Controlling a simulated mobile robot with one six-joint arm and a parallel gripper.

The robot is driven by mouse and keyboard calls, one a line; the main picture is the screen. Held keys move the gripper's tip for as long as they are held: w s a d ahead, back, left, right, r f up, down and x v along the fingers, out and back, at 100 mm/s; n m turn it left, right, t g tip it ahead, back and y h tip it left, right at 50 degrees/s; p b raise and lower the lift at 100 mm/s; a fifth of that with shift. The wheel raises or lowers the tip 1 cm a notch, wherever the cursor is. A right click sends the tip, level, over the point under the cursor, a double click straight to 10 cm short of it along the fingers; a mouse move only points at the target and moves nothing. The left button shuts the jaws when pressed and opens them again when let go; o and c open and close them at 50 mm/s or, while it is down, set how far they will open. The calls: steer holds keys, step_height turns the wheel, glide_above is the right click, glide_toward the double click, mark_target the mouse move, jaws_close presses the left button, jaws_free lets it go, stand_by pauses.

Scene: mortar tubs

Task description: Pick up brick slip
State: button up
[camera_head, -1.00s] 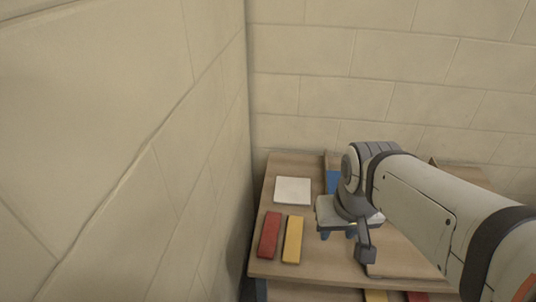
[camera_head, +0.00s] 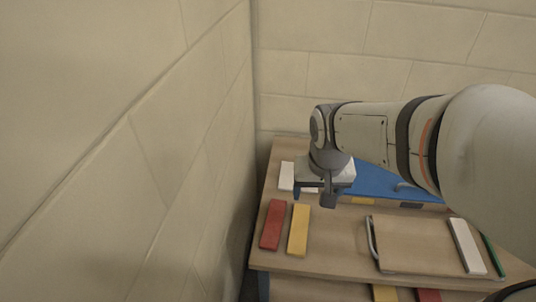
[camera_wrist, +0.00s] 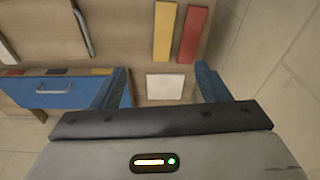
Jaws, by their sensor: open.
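A red slip-shaped bar (camera_head: 272,225) and a yellow one (camera_head: 299,230) lie side by side, slightly apart, on the wooden top. In the wrist view the yellow bar (camera_wrist: 164,32) and the red bar (camera_wrist: 194,33) lie beyond my fingers. A white square tile (camera_head: 286,177) lies behind them, partly hidden by my gripper (camera_head: 314,190). In the wrist view the white tile (camera_wrist: 165,87) shows in the gap between the blue fingers of my open, empty gripper (camera_wrist: 164,84). I cannot tell which piece is the brick slip.
A blue front or panel (camera_head: 372,178) with a handle stands right of my gripper. A wooden panel (camera_head: 418,245) with a metal handle lies further right, with a white bar (camera_head: 467,246) and a green strip (camera_head: 493,256). Block walls close in at left and behind.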

steer(key=shift+o, duration=0.7)
steer(key=w+a+f+b, duration=0.2)
steer(key=w+f+b, duration=0.1)
steer(key=f, duration=0.4)
steer(key=w+a+f+m+b, duration=0.1)
steer(key=w+a+f+b, duration=0.2)
steer(key=f, duration=0.5)
steer(key=shift+w+a+b, duration=0.3)
steer(key=shift+w+b, duration=0.15)
steer(key=shift+w, duration=0.75)
steer(key=m+b, duration=0.1)
steer(key=b, duration=0.3)
glide_above(274, 221)
steer(key=s+a, duration=0.1)
steer(key=s, duration=0.1)
steer(key=shift+g, duration=0.3)
steer(key=f, duration=0.9)
steer(key=shift+w+a+f, duration=0.15)
steer(key=shift+w+f, duration=0.05)
steer(key=shift+w, duration=0.05)
steer(key=f, duration=0.2)
steer(key=f+b, duration=0.1)
steer(key=w+d+f, duration=0.1)
steer(key=f, duration=0.1)
steer(key=shift+w+f, duration=0.1)
steer(key=shift+f, duration=0.2)
steer(key=shift+c, duration=0.3)
steer(key=c, duration=1.3)
steer(key=shift+r, duration=0.1)
